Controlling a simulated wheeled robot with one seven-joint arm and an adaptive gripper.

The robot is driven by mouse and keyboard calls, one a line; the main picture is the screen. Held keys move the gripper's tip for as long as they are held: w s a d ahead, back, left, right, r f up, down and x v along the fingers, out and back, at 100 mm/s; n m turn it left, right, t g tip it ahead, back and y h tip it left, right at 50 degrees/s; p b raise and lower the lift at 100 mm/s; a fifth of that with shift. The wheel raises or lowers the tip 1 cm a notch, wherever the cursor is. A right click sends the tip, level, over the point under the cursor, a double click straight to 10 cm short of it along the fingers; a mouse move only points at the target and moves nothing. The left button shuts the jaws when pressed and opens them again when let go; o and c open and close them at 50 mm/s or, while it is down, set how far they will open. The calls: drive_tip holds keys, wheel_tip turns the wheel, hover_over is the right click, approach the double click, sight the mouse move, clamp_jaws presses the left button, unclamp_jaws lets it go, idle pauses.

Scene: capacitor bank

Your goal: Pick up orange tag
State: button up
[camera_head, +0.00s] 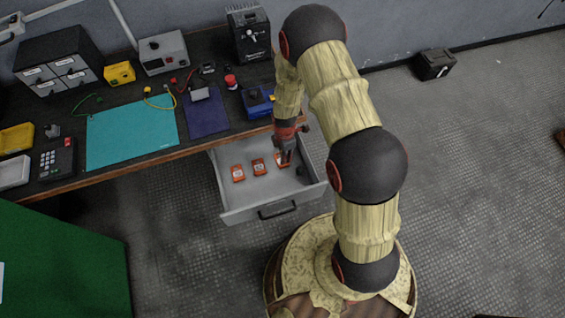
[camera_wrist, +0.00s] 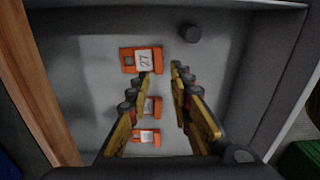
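Three orange tags with white labels lie in the open drawer: a left one (camera_head: 238,173), a middle one (camera_head: 259,167) and a right one (camera_head: 281,159), partly hidden by my gripper (camera_head: 284,160). In the wrist view, the top tag (camera_wrist: 128,61) has a label that seems to read 27. The other two, a middle tag (camera_wrist: 157,107) and a lower tag (camera_wrist: 146,137), are in line below it, the middle one partly covered by a finger. My gripper (camera_wrist: 161,71) is open and empty, its left fingertip close to the top tag's lower edge. I cannot tell its height above the drawer floor.
The grey drawer (camera_head: 228,203) has raised walls and a front handle. A small dark round object (camera_wrist: 190,33) lies in it near the top tag. The workbench edge (camera_head: 150,163) is above, with a teal mat (camera_head: 130,133) and several tools.

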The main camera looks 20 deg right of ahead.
wheel_tip(320, 180, down, 8)
drive_tip(key=b, duration=0.2)
drive_tip(key=shift+w+b, duration=0.15)
drive_tip(key=shift+b, duration=0.2)
drive_tip(key=shift+r, duration=0.1)
drive_tip(key=c, duration=0.3)
clamp_jaws()
